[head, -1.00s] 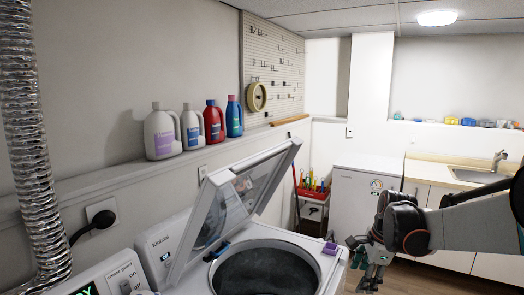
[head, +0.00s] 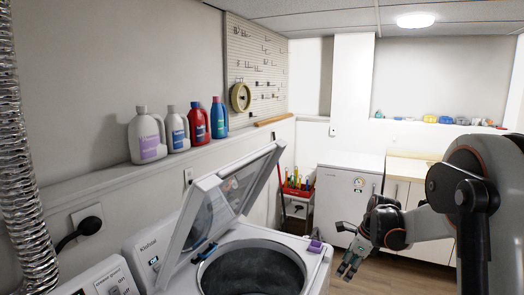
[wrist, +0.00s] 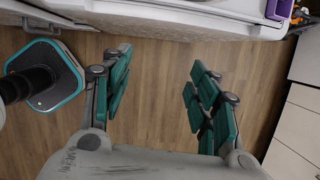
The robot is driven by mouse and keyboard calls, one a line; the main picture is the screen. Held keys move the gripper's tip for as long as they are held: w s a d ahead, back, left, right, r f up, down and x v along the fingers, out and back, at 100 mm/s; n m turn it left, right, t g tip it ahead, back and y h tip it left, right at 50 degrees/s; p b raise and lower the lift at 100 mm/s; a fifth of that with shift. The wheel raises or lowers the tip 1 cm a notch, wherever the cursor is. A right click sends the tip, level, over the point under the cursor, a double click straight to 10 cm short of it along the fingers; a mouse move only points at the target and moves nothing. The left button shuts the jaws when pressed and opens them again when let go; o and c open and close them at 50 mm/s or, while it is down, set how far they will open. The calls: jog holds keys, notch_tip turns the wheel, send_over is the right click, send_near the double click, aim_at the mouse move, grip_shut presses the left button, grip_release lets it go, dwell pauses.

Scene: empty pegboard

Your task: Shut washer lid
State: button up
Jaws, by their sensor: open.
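The washer (head: 318,262) is a white top-loader at the lower middle of the head view. Its lid (head: 226,205), a white frame with a clear window, stands raised and leans back toward the wall. The round dark drum opening (head: 255,272) is uncovered. My gripper (head: 347,268) is to the right of the washer, apart from it and from the lid, pointing down. In the wrist view my gripper (wrist: 160,95) has its two green-padded fingers spread wide with only wood floor between them. The washer's white edge (wrist: 200,18) runs along the top of the wrist view.
A purple object (head: 316,246) sits on the washer's right rim. Several detergent bottles (head: 148,138) stand on the ledge behind. A white cabinet (head: 345,195) and a red caddy (head: 298,188) are at the back. Wood floor (wrist: 150,60) lies open below my gripper.

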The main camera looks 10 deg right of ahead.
jog(key=shift+w+a+r, duration=0.1)
jog(key=shift+r, duration=0.1)
jog(key=c, duration=0.4)
jog(key=r+n, duration=0.1)
jog(key=w+a+r+p, duration=0.1)
jog(key=a+n+p, duration=0.1)
jog(key=shift+w+r+n, duration=0.25)
jog(key=shift+r+n, duration=0.05)
jog(key=shift+r, duration=0.1)
grip_shut()
jog(key=w+a+r+n+t+y+p, duration=0.15)
jog(key=w+a+r+n+p, duration=0.25)
jog(key=a+r+n+p, duration=0.55)
jog(key=w+a+r+n+y+p, duration=0.2)
jog(key=w+a+r+n+p, duration=0.25)
jog(key=a+r+n, duration=1.05)
jog(key=w+a+r+n+t+y+p, duration=0.1)
jog(key=w+a+r+n+y+p, duration=0.15)
jog(key=a+r+n+p, duration=0.95)
jog(key=shift+m, duration=0.95)
jog(key=w+f, duration=0.1)
jog(key=f, duration=0.1)
jog(key=w+a+f, duration=0.1)
jog(key=f, duration=0.1)
jog(key=w+f, duration=0.1)
jog(key=shift+a+f, duration=0.35)
jog(key=shift+f, duration=0.3)
